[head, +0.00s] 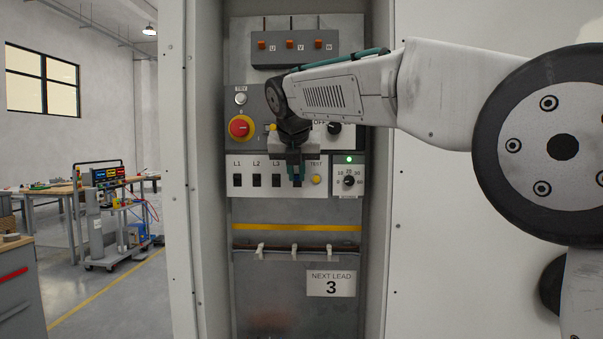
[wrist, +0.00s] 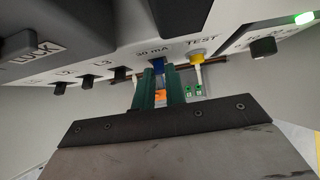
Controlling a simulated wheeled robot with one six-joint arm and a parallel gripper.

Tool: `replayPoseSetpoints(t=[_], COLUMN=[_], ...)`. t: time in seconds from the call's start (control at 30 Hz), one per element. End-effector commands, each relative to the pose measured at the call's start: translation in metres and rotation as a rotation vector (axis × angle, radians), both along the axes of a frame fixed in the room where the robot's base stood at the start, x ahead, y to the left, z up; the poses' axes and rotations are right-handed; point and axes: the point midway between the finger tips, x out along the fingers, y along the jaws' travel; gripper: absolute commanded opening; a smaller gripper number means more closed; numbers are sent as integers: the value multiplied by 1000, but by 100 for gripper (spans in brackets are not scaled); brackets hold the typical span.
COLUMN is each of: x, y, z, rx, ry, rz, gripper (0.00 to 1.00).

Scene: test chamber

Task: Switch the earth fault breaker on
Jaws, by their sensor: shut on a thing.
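The earth fault breaker has a blue lever (wrist: 157,69) under the "30 mA" label, between L3 and TEST in the wrist view. In the head view the blue lever (head: 298,183) shows only in part below my gripper (head: 294,166), which hides the rest. In the wrist view my gripper (wrist: 160,84) has its two green fingers on either side of the blue lever, shut on it. Whether the lever stands up or down cannot be told.
Black breakers L1 (head: 237,180), L2 and L3 sit left of the lever. The yellow TEST button (head: 316,180) is close on its right, then a dial (head: 349,181) under a lit green lamp (head: 348,159). A red knob (head: 241,127) is above left. Cabinet walls flank the panel.

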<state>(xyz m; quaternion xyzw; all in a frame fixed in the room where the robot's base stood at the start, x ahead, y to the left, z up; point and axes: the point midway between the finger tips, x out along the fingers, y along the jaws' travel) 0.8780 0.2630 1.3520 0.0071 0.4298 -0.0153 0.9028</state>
Motion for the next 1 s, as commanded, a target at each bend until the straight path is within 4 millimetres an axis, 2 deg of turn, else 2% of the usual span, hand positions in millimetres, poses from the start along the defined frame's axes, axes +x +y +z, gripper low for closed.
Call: replayPoseSetpoints(t=[0.27, 0.3, 0.33, 0.37, 0.67, 1.0], x=[1, 1, 1, 0, -1, -34], y=[0, 0, 0, 0, 0, 1], z=[0, 0, 0, 0, 2, 42], rx=[1, 1, 1, 1, 1, 2], ry=[-2, -2, -2, -2, -2, -3], rz=[-1, -1, -1, -1, 0, 0], gripper=[0, 24, 32, 35, 35, 35])
